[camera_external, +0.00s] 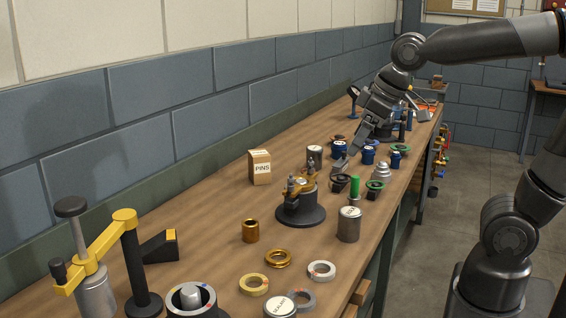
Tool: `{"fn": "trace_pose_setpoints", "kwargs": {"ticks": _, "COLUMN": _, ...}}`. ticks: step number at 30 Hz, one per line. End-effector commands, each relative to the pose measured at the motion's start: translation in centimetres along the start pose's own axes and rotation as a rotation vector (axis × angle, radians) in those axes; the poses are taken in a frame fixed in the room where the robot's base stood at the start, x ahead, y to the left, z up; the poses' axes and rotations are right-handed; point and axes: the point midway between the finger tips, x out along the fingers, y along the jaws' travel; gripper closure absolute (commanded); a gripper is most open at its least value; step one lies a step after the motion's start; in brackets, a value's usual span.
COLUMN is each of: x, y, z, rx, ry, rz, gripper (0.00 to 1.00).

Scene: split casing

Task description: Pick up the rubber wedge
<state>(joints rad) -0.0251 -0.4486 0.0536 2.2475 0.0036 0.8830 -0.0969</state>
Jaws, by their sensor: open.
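A dark wedge with a yellow patch at its tall end, which looks like the rubber wedge (157,249), lies on the workbench at the lower left. It sits just right of and behind a post with a yellow arm. My gripper (350,160) is open, pointing down over the far middle of the bench among small cans and round parts. It is well away from the wedge, farther back and to the right. Nothing is clearly held between its fingers.
The yellow-armed post fixture (130,262) stands beside the wedge. A PINS box (260,167), a brass clamp fixture on a black base (301,214), a brass cylinder (250,230), several rings and a grey can (349,225) occupy the bench (205,215). Bare wood lies right of the wedge.

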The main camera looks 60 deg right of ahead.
Motion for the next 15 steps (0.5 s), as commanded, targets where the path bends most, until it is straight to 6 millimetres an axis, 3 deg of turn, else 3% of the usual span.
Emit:
{"fn": "trace_pose_setpoints", "kwargs": {"ticks": 3, "x": 1.5, "y": -0.8, "z": -4.1, "rx": -0.061, "ry": -0.013, "rz": -0.016, "gripper": 0.20}}
{"fn": "trace_pose_setpoints", "kwargs": {"ticks": 8, "x": 4.0, "y": -2.3, "z": -9.2, "rx": -0.143, "ry": -0.025, "rz": -0.042, "gripper": 0.20}}
{"fn": "trace_pose_setpoints", "kwargs": {"ticks": 15, "x": 9.1, "y": -5.0, "z": -16.1, "rx": -0.255, "ry": -0.039, "rz": -0.092, "gripper": 0.20}}
